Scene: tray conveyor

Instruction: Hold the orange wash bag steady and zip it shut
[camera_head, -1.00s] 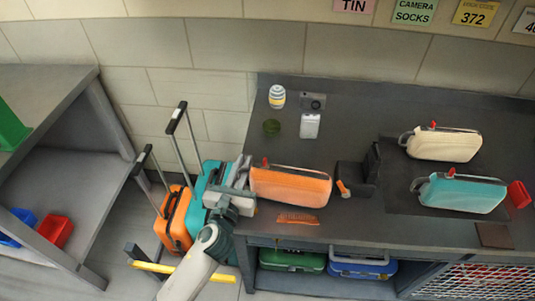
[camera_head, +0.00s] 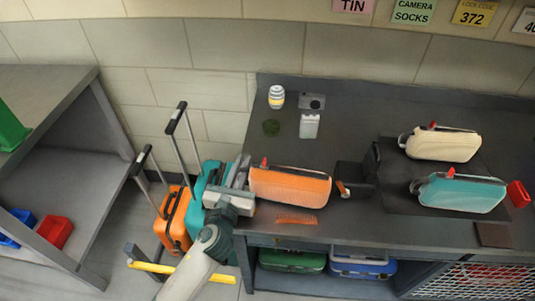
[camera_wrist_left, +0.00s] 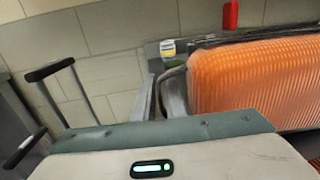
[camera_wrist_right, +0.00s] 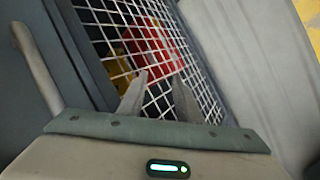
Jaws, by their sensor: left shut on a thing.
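The orange wash bag (camera_head: 290,187) lies on its long side near the front edge of the dark bench. A red tab (camera_head: 265,161) stands up at its top left; it also shows in the left wrist view (camera_wrist_left: 231,15). My left gripper (camera_head: 244,178) is at the bag's left end, shut on the bag's end loop (camera_wrist_left: 168,76). The ribbed orange side (camera_wrist_left: 255,80) fills the right of that view. The zip line is too small to follow. My right gripper (camera_wrist_right: 158,95) is outside the head view; its fingers are apart and empty before a wire mesh (camera_wrist_right: 145,45).
A black block-like object (camera_head: 357,178) stands just right of the bag. Cream (camera_head: 445,146) and teal (camera_head: 462,194) bags lie on a mat farther right. An orange patch (camera_head: 296,219) lies in front. Suitcases (camera_head: 173,220) stand left of the bench.

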